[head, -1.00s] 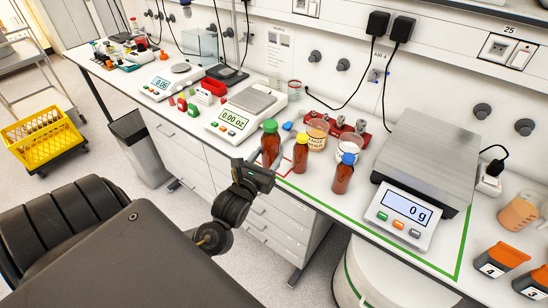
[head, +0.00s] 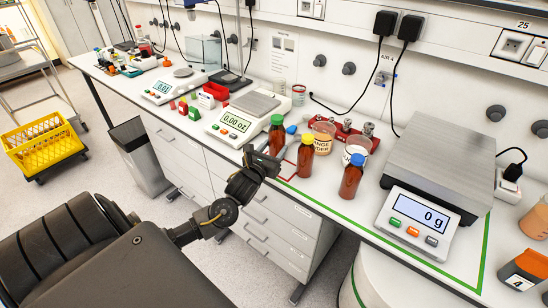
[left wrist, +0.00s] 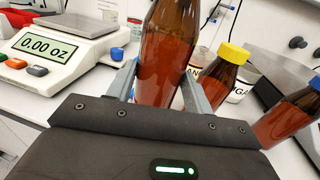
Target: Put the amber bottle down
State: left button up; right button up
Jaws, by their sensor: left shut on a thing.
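The amber bottle with a green cap (head: 277,137) is upright at the bench edge in the head view. My left gripper (head: 264,161) is shut on it low down. In the left wrist view the bottle (left wrist: 168,55) stands between the two fingers (left wrist: 160,85), its cap out of frame. Its base is hidden, so I cannot tell whether it touches the bench. A yellow-capped amber bottle (head: 306,156) and a blue-capped one (head: 351,178) stand to its right. A red outline (head: 299,183) lies on the bench near them. My right gripper is not in view.
A balance reading 0.00 oz (head: 235,122) stands left of the held bottle. Behind the bottles are labelled beakers (head: 322,138) and a red rack (head: 345,133). A large scale reading 0 g (head: 425,216) stands right, inside a green outline (head: 400,250).

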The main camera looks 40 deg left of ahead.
aim_at(271, 154)
pick_arm(q)
jog(key=shift+w+a+f, duration=0.3)
jog(key=shift+w+f, duration=0.15)
jog(key=shift+f, duration=0.15)
jog(key=shift+w+a+f, duration=0.25)
jog(key=shift+w+f, duration=0.15)
jog(key=shift+f, duration=0.2)
notch_tip(271, 154, down, 2)
jog(key=shift+f+p, duration=0.15)
jog(key=shift+p, duration=0.55)
jog(key=shift+w+f, duration=0.1)
jog(key=shift+f, duration=0.35)
jog(key=shift+f, duration=0.1)
jog(key=o, duration=1.1)
jog(key=shift+o, duration=0.2)
